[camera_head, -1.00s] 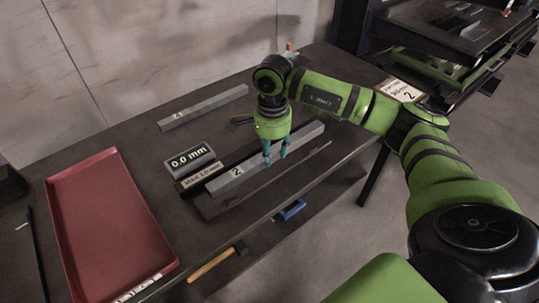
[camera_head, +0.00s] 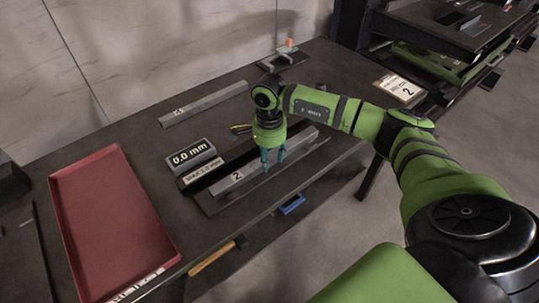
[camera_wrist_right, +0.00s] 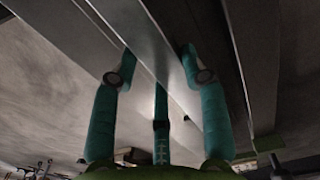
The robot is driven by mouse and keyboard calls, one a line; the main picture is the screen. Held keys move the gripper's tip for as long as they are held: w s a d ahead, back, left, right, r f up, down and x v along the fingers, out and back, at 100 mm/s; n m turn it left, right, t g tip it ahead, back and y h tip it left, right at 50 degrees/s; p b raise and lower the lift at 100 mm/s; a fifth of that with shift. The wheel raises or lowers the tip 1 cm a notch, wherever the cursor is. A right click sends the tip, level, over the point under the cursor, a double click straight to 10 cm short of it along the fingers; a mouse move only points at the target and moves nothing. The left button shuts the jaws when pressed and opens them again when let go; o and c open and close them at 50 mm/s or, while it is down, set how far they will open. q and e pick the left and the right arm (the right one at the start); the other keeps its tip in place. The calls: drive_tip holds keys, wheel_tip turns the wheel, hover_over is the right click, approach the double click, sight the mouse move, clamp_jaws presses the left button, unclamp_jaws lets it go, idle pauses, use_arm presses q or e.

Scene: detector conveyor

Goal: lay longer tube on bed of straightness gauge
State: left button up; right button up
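A grey square tube marked 2 (camera_head: 236,178) lies lengthwise along the dark bed (camera_head: 209,207) of the straightness gauge; I cannot tell whether it touches the bed or is slightly above. My right gripper (camera_head: 272,158) points down with its teal fingers on either side of this tube, and in the right wrist view the fingers (camera_wrist_right: 160,70) close on its sides. The gauge's display (camera_head: 192,158) reads 0.0 mm, with a max 1.0 mm label (camera_head: 203,172) in front. Another grey tube (camera_head: 205,103) lies farther back on the table. My left gripper is out of view.
A red tray (camera_head: 108,222) fills the table's left side. A small fixture with an orange piece (camera_head: 288,43) stands at the back corner. A hammer (camera_head: 212,257) and a blue item (camera_head: 292,204) are below the front edge. A card marked 2 (camera_head: 400,88) is at right.

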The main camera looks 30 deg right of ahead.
sight(270, 159)
drive_tip(key=shift+o, duration=0.8)
drive_tip(key=shift+r, duration=0.45)
wheel_tip(270, 159, up, 12)
drive_tip(key=b, duration=0.2)
drive_tip(key=shift+f+b, duration=0.25)
drive_tip(key=shift+b, duration=0.15)
drive_tip(key=shift+f, duration=0.1)
